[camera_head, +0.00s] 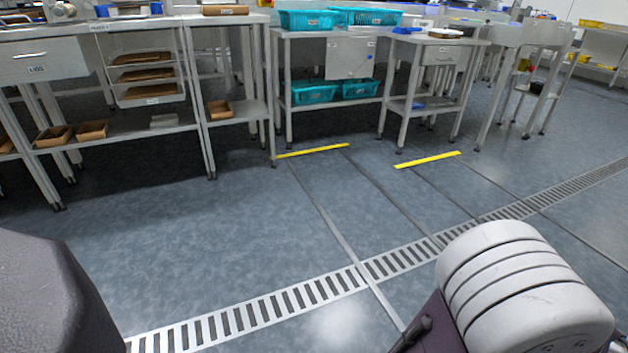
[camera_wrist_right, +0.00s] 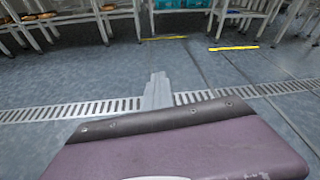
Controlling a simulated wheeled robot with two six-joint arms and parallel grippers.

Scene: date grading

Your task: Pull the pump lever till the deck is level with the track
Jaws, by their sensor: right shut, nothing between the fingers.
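I see no pump lever, deck or track that I can make out in either view. My right gripper (camera_wrist_right: 158,77) shows in the right wrist view as a pale grey pair of fingers pressed together, pointing away over the floor. It is shut and empty, and it touches nothing that I can see. In the head view no gripper shows. Only parts of my own body fill the lower corners. My left gripper is out of sight.
A slotted drain (camera_head: 290,298) crosses the grey floor (camera_head: 190,235). Two yellow strips (camera_head: 312,151) (camera_head: 428,159) lie before steel tables (camera_head: 97,148). Teal crates (camera_head: 308,20) stand on a middle table (camera_head: 291,34). The floor between me and the tables is clear.

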